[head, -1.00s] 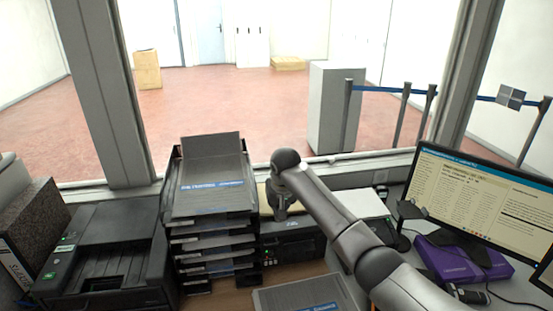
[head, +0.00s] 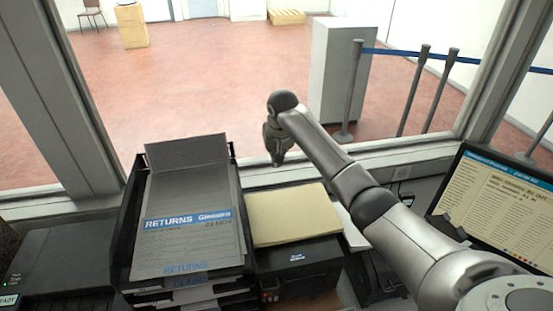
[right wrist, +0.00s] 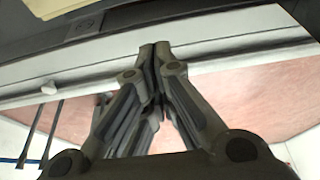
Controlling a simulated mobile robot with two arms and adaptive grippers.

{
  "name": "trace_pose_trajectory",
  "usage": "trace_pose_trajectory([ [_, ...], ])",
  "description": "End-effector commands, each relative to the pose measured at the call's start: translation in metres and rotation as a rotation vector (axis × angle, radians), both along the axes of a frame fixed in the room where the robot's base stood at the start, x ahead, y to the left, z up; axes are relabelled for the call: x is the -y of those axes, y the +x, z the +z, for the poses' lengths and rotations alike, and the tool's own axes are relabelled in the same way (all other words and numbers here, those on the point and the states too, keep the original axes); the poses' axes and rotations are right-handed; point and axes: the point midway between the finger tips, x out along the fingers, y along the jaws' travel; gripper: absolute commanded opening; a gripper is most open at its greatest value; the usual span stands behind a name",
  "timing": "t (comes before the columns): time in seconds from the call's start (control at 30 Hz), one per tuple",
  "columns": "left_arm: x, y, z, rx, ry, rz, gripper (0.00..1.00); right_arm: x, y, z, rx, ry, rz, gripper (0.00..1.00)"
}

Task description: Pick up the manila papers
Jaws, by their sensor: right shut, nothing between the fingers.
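The manila papers (head: 292,215) are a pale yellow stack lying flat on top of a black printer-like machine (head: 300,268), right of the paper trays. My right gripper (head: 277,158) is shut and empty. In the head view it appears beyond the papers, in front of the window, apart from them. In the right wrist view the closed fingertips (right wrist: 155,46) point toward the window sill, and a corner of the papers (right wrist: 55,8) shows at the top left. My left gripper is out of view.
A black tray stack with grey RETURNS sheets (head: 190,240) stands left of the papers, its back sheet upright. A monitor (head: 495,205) stands at the right. The window sill (head: 320,170) runs behind. My right arm crosses the right side of the counter.

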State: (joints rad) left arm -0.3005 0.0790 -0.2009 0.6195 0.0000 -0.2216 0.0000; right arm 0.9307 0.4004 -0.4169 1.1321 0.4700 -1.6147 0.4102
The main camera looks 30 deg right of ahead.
Motion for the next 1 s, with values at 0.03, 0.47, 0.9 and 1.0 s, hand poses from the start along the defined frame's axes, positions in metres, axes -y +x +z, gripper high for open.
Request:
trace_pose_trajectory([
  [0.03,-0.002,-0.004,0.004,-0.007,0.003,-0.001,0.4,0.0,0.001,-0.007,-0.005,-0.001,-0.001,0.0],
  [0.47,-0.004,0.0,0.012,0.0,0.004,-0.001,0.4,0.006,0.022,-0.066,-0.003,0.0,0.0,0.0],
  [0.9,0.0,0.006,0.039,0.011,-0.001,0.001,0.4,0.002,0.001,-0.078,-0.002,-0.002,0.001,0.0],
  [1.0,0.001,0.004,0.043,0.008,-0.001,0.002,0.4,0.0,-0.006,-0.079,-0.001,-0.002,0.0,0.0],
])
